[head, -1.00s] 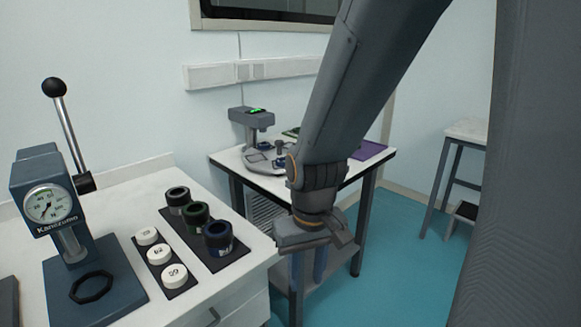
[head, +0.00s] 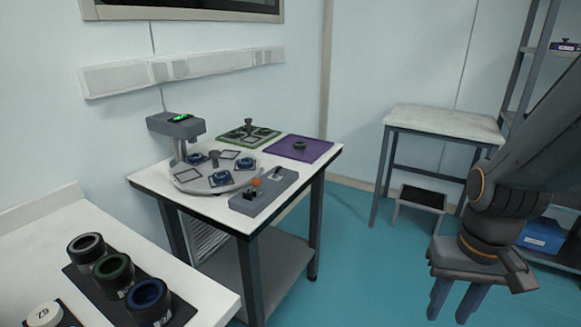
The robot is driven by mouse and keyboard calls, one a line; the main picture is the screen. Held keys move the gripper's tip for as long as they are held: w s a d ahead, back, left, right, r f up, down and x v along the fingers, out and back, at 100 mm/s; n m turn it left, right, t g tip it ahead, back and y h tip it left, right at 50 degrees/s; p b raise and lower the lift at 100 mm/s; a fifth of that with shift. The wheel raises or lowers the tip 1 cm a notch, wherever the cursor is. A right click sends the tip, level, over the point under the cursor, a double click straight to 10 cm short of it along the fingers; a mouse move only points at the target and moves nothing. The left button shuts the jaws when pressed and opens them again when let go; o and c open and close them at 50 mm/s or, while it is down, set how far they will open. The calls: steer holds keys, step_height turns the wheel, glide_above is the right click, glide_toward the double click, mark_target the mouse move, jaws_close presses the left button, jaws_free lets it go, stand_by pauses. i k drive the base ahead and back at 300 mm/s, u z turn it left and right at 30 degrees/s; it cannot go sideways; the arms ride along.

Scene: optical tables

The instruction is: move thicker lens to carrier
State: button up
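My gripper (head: 454,300) hangs at the lower right, over the floor, pointing down. Its two blue fingers stand apart with nothing visible between them. Several blue round pieces, possibly mounted lenses, sit on a round pale platform (head: 180,176) of a grey instrument with a green display (head: 180,119); one blue piece (head: 220,178) is at its front. A green ring piece (head: 299,145) lies on a purple mat (head: 318,152). A green-edged tray (head: 262,130) with square places lies behind. Which piece is the thicker lens, and which thing is the carrier, I cannot tell.
A grey box with an orange knob (head: 256,182) stands on the table's front edge. Black, green and blue cylinders (head: 149,300) stand on the left counter (head: 205,304). A pale table (head: 440,122) and a step stool (head: 418,204) stand behind. Blue floor between is clear.

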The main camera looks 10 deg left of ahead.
mark_target(252, 140)
steer(key=z, duration=0.25)
steer(key=i, duration=2)
steer(key=u, duration=1.6)
